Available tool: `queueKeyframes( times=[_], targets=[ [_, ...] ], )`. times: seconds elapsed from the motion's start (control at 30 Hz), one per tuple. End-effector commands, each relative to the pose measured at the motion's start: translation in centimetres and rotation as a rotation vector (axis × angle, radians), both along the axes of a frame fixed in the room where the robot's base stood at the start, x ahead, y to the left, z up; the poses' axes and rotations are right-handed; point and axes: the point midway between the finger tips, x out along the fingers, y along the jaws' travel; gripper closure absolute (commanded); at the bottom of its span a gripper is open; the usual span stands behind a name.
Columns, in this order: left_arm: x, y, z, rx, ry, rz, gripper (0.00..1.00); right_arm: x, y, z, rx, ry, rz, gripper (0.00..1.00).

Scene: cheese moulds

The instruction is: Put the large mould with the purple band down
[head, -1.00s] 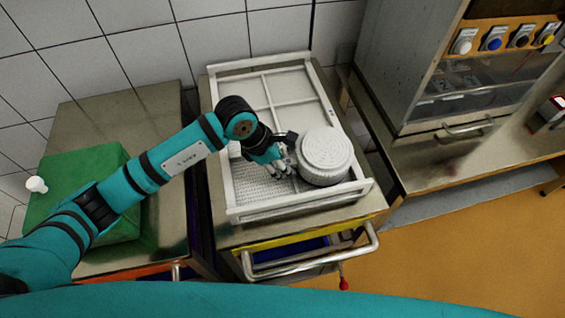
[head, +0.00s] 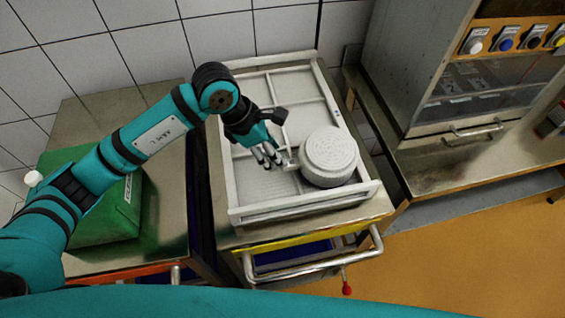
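A large round white mould (head: 329,154) with a dotted, perforated top sits in the front right part of a white tray (head: 305,207). I see no purple band on it from this angle. My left gripper (head: 279,140) is just left of the mould, over the tray. My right gripper is not in view.
The tray has raised rims and dividers and rests on a metal cart with a yellow edge and a handle (head: 315,261). A green box (head: 112,210) stands on the left steel table. A cabinet with knobs (head: 470,75) is at the right.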

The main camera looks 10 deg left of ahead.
Motion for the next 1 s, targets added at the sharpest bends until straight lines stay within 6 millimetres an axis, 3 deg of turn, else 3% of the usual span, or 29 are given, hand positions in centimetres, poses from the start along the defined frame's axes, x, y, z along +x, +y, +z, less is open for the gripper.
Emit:
queueKeyframes(
  times=[0.1,0.3,1.0],
  targets=[
    [-0.2,0.9,1.9,0.001,-0.004,0.0,0.6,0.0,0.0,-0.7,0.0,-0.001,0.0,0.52],
    [-0.4,1.7,3.8,0.001,-0.001,0.0,0.6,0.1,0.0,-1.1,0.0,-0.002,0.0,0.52],
    [-0.5,1.8,4.1,0.001,0.001,0.0,0.6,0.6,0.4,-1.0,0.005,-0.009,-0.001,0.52]
  ],
)
